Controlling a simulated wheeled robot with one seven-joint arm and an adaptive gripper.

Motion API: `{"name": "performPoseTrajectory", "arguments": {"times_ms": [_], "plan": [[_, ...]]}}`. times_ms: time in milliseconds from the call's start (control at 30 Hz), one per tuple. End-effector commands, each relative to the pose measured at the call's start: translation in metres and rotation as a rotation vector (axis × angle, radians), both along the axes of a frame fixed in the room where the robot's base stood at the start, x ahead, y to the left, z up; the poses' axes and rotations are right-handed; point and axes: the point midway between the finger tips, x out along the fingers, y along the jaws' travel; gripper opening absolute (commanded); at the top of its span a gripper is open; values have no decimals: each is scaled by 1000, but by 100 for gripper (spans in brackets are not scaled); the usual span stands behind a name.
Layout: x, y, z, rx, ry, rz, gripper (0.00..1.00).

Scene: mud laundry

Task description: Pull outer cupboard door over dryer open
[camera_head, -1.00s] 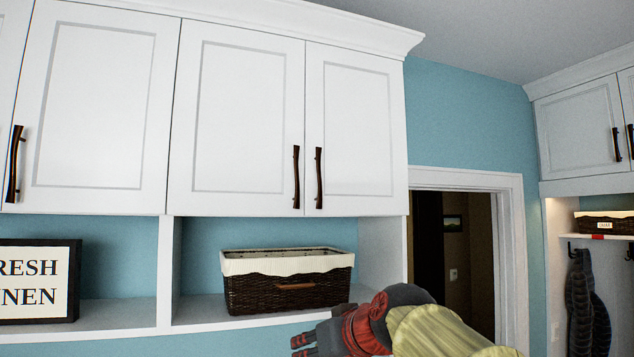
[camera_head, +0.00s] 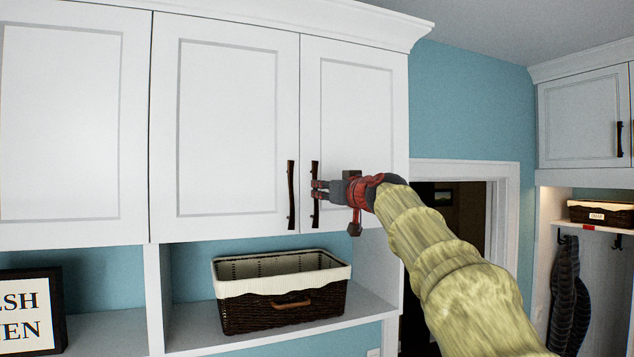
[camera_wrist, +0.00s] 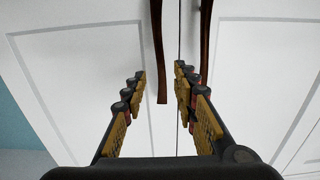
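The outer cupboard door (camera_head: 360,110) is the white panelled right-hand door of the upper cabinet, and it is closed. Its dark vertical handle (camera_head: 315,170) is near the door's left edge. My gripper (camera_head: 317,190) reaches in from the right, its fingertips at the middle of this handle. In the wrist view, my gripper (camera_wrist: 160,72) is open, and the outer door's handle (camera_wrist: 157,40) shows between its two fingers. The neighbouring door's handle (camera_wrist: 206,40) is just outside the right finger. Contact with the handle cannot be told.
The neighbouring closed door (camera_head: 225,130) has its handle (camera_head: 291,195) close by. Below, a lined wicker basket (camera_head: 280,310) stands on an open shelf, with a framed sign (camera_head: 30,320) at left. A doorway (camera_head: 455,220) and blue wall (camera_head: 470,100) are at right.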

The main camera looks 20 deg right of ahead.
Motion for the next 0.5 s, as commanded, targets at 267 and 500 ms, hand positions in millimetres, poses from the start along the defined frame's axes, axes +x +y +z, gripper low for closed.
{"name": "performPoseTrajectory", "arguments": {"times_ms": [267,500], "plan": [[42,0,2,0,2,0,29],[56,1,0,0,2,1,29]]}}
